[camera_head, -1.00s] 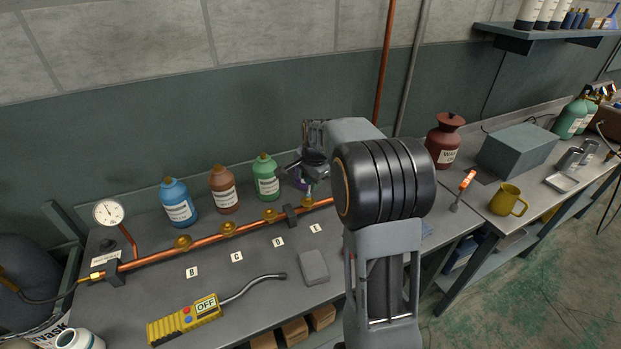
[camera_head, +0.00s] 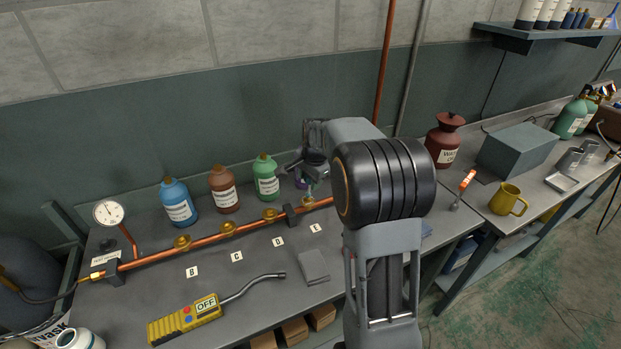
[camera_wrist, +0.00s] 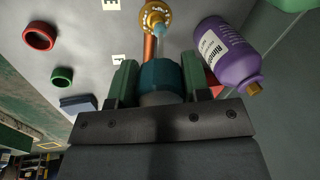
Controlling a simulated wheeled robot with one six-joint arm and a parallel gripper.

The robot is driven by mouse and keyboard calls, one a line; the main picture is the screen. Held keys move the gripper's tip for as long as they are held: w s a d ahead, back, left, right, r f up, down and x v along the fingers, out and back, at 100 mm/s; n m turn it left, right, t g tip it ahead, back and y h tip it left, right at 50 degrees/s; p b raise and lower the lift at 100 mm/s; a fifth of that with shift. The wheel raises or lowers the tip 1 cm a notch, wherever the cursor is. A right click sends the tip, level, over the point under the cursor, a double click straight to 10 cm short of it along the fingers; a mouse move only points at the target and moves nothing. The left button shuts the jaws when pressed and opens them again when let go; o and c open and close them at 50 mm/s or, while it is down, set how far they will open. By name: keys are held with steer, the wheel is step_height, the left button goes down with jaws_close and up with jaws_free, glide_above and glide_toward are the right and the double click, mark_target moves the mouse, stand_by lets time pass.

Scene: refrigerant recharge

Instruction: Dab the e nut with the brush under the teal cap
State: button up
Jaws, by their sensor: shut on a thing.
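My gripper (camera_wrist: 152,85) is shut on the teal cap (camera_wrist: 160,74), with a green finger on each side of it. A thin pale stem runs from the cap to a light blue brush tip (camera_wrist: 160,29). The tip overlaps the brass e nut (camera_wrist: 155,14) in the wrist view; whether it touches is hard to tell. Pale specks ring the nut. In the head view my gripper (camera_head: 311,170) is above the right end of the copper pipe, partly hidden by my arm. The e nut (camera_head: 308,201) shows pale below it, beside label E (camera_head: 315,228).
A purple bottle (camera_wrist: 228,52) stands close to the right of the cap. Red (camera_wrist: 40,38) and green (camera_wrist: 62,76) rings lie left. The copper pipe (camera_head: 150,257) carries other brass nuts. Green (camera_head: 266,180), brown (camera_head: 224,190) and blue (camera_head: 178,204) bottles stand behind it.

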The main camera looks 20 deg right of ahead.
steer(key=shift+w+r+p+v, duration=0.1)
steer(key=shift+w+p+v, duration=0.15)
steer(key=shift+p+v, duration=0.8)
steer(key=shift+w+r+p+v, duration=0.1)
steer(key=shift+w+p+v, duration=0.2)
steer(key=shift+p+v, duration=0.65)
steer(key=shift+w+p+v, duration=0.25)
steer(key=shift+p+v, duration=0.4)
steer(key=shift+v, duration=0.75)
